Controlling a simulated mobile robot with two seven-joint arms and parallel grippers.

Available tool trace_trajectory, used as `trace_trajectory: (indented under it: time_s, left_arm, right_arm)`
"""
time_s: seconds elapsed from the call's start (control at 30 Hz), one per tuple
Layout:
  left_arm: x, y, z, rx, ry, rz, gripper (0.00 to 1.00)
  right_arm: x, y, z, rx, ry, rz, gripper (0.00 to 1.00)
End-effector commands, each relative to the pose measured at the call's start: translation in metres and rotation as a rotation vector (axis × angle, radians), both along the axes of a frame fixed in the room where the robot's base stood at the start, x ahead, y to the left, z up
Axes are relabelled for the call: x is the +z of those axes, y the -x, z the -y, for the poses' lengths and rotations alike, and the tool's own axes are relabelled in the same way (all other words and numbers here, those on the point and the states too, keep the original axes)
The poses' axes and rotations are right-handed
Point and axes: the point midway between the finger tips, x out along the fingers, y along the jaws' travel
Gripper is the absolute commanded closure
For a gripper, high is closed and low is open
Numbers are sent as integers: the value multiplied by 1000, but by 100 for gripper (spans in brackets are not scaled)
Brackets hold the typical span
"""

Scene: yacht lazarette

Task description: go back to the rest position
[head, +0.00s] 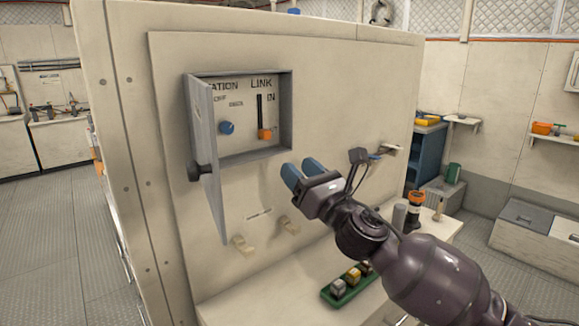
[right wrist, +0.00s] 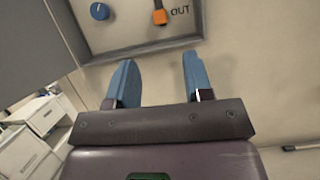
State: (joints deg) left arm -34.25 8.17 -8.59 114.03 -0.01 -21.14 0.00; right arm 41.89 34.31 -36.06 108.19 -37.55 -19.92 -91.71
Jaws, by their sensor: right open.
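My right gripper (head: 302,176) has blue fingers and is open and empty. It is in front of the cream panel, just below and right of the recessed control box (head: 289,112). In the right wrist view its two fingers (right wrist: 155,80) stand apart with nothing between them, below the box's lower rim. The box's grey door (head: 205,165) hangs open to the left. Inside are a blue knob (head: 227,128) and an orange slider handle (head: 265,134) at the bottom of its slot. The word OUT shows beside the handle in the right wrist view. My left gripper is not in view.
A ledge (head: 240,308) below holds a green tray (head: 329,296) with small blocks, under my right arm. An orange-topped cylinder (head: 416,200) stands farther right. Open floor (head: 60,240) lies at the left.

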Motion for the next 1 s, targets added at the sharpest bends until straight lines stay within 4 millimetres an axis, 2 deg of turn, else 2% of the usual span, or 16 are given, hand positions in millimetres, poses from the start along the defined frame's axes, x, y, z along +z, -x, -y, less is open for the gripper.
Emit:
trace_trajectory:
  time_s: [0.17, 0.37, 0.47, 0.57, 0.7, 0.87, 1.0]
  left_arm:
    - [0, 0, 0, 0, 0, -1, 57]
    - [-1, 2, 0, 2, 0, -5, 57]
    - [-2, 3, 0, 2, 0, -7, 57]
    - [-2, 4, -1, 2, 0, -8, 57]
    - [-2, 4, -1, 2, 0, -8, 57]
    - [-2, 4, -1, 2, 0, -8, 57]
    - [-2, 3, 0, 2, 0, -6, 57]
  right_arm:
    - [-1, 0, -1, 107, -207, -164, 53]
    - [9, 0, 3, 287, -591, -438, 53]
    - [-5, 1, 11, 362, -824, -609, 53]
    - [-36, 4, 25, 418, -1092, -795, 53]
    - [-90, 14, 51, 454, -1459, -1010, 53]
    - [-154, 33, 80, 439, -1814, -1162, 53]
    - [-210, 57, 106, 393, -2089, -1232, 53]
